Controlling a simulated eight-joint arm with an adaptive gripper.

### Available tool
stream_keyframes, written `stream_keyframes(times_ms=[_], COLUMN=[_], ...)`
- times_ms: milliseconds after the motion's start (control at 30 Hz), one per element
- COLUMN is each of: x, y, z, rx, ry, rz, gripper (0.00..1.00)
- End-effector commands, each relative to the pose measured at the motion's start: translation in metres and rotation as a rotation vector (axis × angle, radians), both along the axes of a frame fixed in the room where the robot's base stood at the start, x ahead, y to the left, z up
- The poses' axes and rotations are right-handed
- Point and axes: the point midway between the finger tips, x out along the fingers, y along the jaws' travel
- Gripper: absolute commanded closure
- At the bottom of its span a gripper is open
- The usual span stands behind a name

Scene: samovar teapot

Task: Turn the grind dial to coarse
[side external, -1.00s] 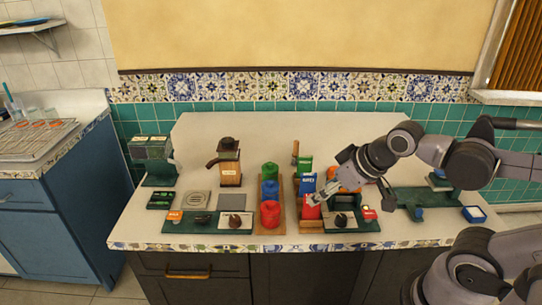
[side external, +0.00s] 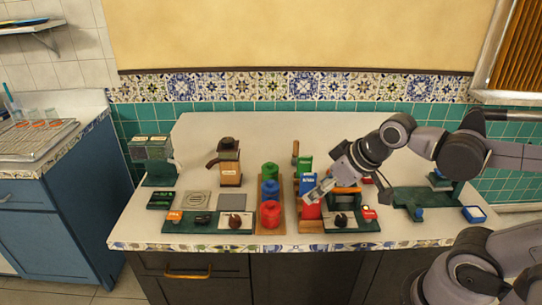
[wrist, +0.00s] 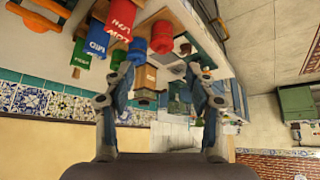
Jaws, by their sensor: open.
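Two dark knobs on pale plates could be the grind dial, and I cannot tell which is. One knob (side external: 235,221) is on the left green base, and the other (side external: 341,220) is on the right green base. A knob on a pale plate shows small between my fingers in the wrist view (wrist: 178,69), apart from them. Any coarse marking is too small to read. My gripper (side external: 318,190) is open and empty above the labelled boxes, and its two fingers stand wide apart in the wrist view (wrist: 161,70).
Red (side external: 311,211), blue (side external: 307,184) and green (side external: 305,164) boxes stand in a row below my gripper. Red (side external: 270,216), blue (side external: 270,190) and green (side external: 270,170) cylinders stand left of them. A brown grinder-like device (side external: 230,172) stands farther left. The back counter is clear.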

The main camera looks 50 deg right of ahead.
Motion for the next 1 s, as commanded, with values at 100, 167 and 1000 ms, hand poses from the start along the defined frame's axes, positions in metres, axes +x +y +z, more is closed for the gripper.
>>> stream_keyframes(times_ms=[100,167,1000], x=[0.019,0.030,0.183], y=[0.004,0.007,0.043], z=[0.007,0.009,-0.057], rx=[-0.028,-0.042,-0.107], ry=[0.042,0.066,0.192], rz=[0.092,0.150,1.028], gripper=[0.44,0.44,0.44])
